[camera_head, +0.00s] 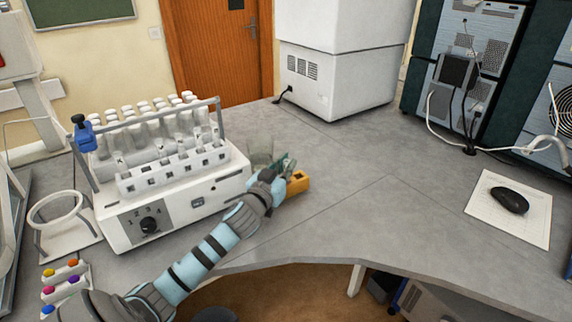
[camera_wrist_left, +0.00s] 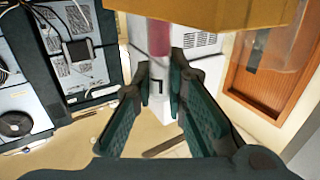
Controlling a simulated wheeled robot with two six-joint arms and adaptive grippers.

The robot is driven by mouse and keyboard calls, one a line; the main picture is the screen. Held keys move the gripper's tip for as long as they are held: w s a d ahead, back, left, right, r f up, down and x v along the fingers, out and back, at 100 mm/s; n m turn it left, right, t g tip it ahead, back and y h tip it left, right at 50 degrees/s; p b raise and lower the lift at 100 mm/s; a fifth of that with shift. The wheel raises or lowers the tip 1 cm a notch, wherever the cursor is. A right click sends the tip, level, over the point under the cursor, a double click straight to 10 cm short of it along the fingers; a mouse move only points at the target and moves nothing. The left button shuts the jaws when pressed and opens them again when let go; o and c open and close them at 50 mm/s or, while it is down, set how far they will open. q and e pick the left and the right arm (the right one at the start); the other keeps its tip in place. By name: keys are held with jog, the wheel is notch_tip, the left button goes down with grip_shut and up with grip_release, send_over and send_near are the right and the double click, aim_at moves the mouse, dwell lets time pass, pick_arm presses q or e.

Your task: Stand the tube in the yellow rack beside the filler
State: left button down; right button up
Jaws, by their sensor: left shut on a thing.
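The yellow rack (camera_head: 298,183) stands on the bench just right of the filler (camera_head: 170,205), a white machine with a control panel. My left gripper (camera_head: 284,166) is at the rack's upper left side in the head view. In the left wrist view my left gripper (camera_wrist_left: 166,88) is shut on the tube (camera_wrist_left: 159,40), which is pale with a pink-red section. The tube's pink end meets the yellow rack (camera_wrist_left: 215,14) in that picture; I cannot tell whether it is inside a hole. The tube is not clear in the head view. My right gripper is not in view.
A clear glass vessel (camera_head: 260,152) stands between filler and rack, close to my left gripper. The filler carries several capped tubes. A small holder with coloured caps (camera_head: 62,282) is at front left.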

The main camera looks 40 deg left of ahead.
pick_arm(q)
jog(key=shift+f, duration=0.45)
jog(key=shift+s, duration=0.1)
jog(key=shift+r, duration=0.1)
jog(key=c, duration=1.5)
grip_release()
jog(key=shift+c, duration=0.2)
jog(key=v, duration=1.2)
jog(key=shift+r, duration=0.1)
